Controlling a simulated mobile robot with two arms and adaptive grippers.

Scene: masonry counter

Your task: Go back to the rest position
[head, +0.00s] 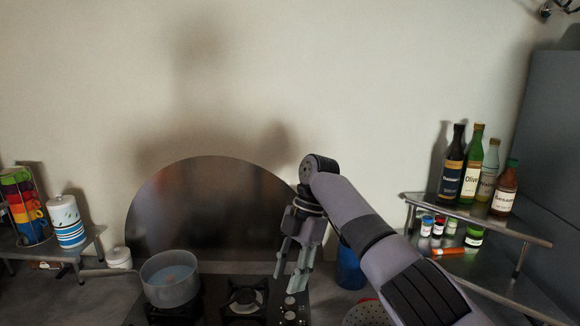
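My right arm comes in from the lower right and bends down at the wrist. My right gripper (290,276) points down above the right side of the hob, near the knobs. Its fingers are apart, with nothing seen between them. My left gripper is not in view. A grey pot (170,280) stands on the left side of the black hob (222,316), apart from the gripper.
A corner shelf (480,218) at the right holds several bottles, with small jars below.

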